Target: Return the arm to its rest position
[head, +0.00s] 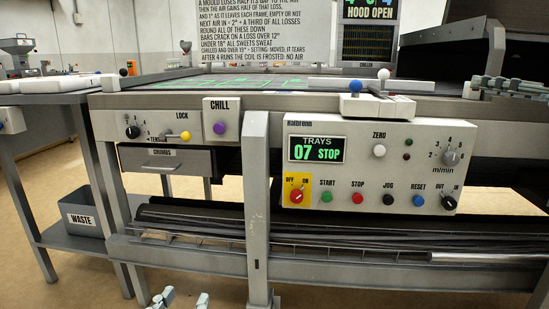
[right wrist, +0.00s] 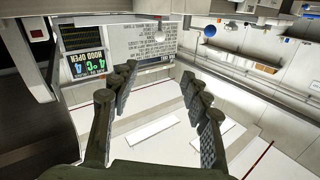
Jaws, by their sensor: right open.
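My right gripper (head: 508,86) is at the right edge of the head view, above the machine's top right side and near the dark raised hood (head: 445,65). In the right wrist view its two fingers (right wrist: 158,85) are spread apart with nothing between them. My left gripper (head: 184,299) shows only as two fingertips at the bottom edge of the head view, in front of the machine's lower frame. The tips are apart and I see nothing between them. The rest of the left arm is out of view.
The control panel (head: 370,165) reads "TRAYS 07 STOP". A blue ball knob (head: 355,86) and a white one stand above it. A grey upright post (head: 257,200) is in the middle. A side table with a waste bin (head: 85,218) stands left. The hood display (head: 369,10) reads open.

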